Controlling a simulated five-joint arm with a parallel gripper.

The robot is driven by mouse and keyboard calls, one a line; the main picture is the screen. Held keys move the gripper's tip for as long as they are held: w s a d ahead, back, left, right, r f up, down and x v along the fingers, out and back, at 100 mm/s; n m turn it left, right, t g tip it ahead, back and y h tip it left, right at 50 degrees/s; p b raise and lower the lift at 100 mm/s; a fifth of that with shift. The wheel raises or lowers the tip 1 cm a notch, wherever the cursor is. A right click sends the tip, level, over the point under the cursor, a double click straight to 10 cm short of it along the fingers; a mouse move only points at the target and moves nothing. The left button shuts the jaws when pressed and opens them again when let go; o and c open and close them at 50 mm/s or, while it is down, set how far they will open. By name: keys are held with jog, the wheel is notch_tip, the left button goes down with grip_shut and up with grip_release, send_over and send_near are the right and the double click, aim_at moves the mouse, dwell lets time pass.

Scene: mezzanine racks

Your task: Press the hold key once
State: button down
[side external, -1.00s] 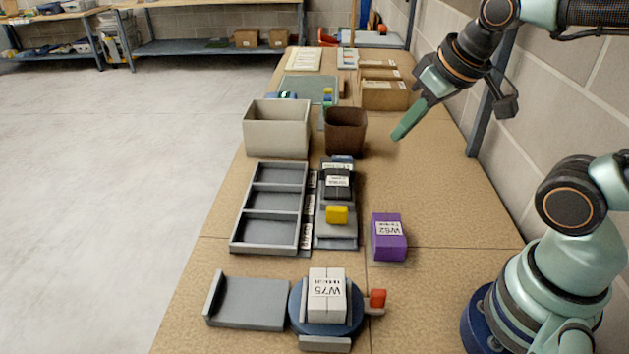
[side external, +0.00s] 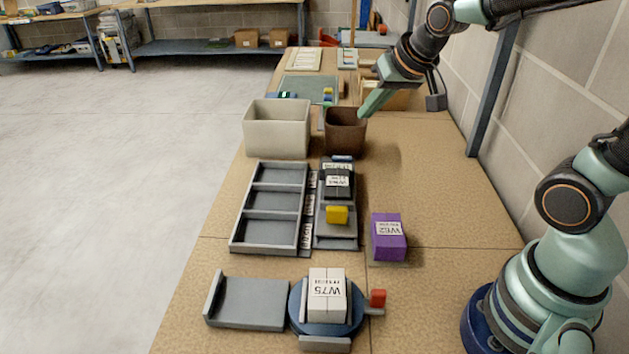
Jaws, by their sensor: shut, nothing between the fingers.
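No key marked hold can be read in this view. A small item with blue and yellow parts (side external: 328,95) stands on the bench behind the bins; it is too small to tell whether these are keys. My gripper (side external: 366,108) is shut and empty, its green fingers pointing down and left. The fingertips appear at the upper right rim of the brown bin (side external: 346,135); their height above it is unclear.
A pale bin (side external: 276,130) stands left of the brown one. Nearer are a grey three-slot tray (side external: 268,230), dark boxes (side external: 338,184), a yellow block (side external: 337,214), a purple box (side external: 389,236) and a white box (side external: 327,290) on a blue turntable (side external: 327,327).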

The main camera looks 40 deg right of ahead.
jog(key=w+d+f+m+t, duration=0.1)
jog(key=w+d+f+m, duration=0.3)
jog(key=w, duration=0.4)
jog(key=m+t+h, duration=0.1)
jog(key=m, duration=0.2)
send_over(342, 159)
jog(key=shift+s+d+f, duration=0.1)
jog(key=shift+s+f, duration=0.05)
jog(key=shift+f, duration=1.05)
jog(key=shift+s+f, duration=0.15)
jog(key=shift+f, duration=1)
jog(key=shift+f, duration=4.35)
jog(key=shift+f, duration=0.1)
jog(key=shift+f, duration=0.35)
